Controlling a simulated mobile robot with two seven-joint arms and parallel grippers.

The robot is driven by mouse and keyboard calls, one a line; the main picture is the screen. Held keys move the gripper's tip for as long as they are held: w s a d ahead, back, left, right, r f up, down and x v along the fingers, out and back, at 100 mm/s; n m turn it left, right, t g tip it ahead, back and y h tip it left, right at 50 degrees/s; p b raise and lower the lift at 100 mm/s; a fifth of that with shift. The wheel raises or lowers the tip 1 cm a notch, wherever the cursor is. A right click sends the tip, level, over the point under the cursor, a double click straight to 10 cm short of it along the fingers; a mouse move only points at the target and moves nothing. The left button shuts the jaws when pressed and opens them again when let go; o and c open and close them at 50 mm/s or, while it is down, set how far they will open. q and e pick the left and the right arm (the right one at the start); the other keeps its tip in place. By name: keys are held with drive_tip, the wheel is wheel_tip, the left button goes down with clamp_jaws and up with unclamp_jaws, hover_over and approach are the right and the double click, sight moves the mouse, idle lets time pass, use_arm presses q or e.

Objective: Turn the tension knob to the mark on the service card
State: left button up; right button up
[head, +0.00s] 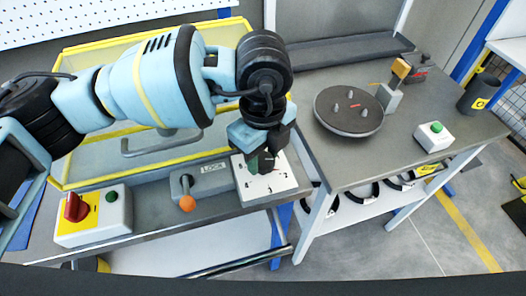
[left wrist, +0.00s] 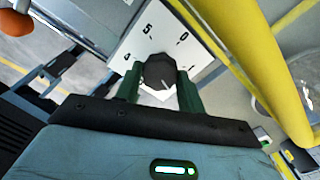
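The tension knob (left wrist: 158,72) is black with a pale pointer line and stands on a white dial plate (left wrist: 135,45). The figures 5, 0, 4 and 1 show around it in the left wrist view. The pointer line slants to the lower right there. My left gripper (head: 262,163) is down at the dial plate (head: 283,182). Its green fingers (left wrist: 160,83) lie close against both sides of the knob and look shut on it. In the head view the gripper hides the knob. I cannot make out a service card. My right gripper is not in view.
Left of the dial plate are a grey LOCK box with an orange-tipped lever (head: 187,203) and a control box with a red switch (head: 75,207). A yellow-framed clear cover (head: 150,155) lies behind. The right table holds a dark turntable (head: 345,122) and a green-button box (head: 434,137).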

use_arm(q)
drive_tip(key=c, duration=0.4)
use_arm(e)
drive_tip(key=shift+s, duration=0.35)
use_arm(q)
drive_tip(key=shift+m, duration=0.4)
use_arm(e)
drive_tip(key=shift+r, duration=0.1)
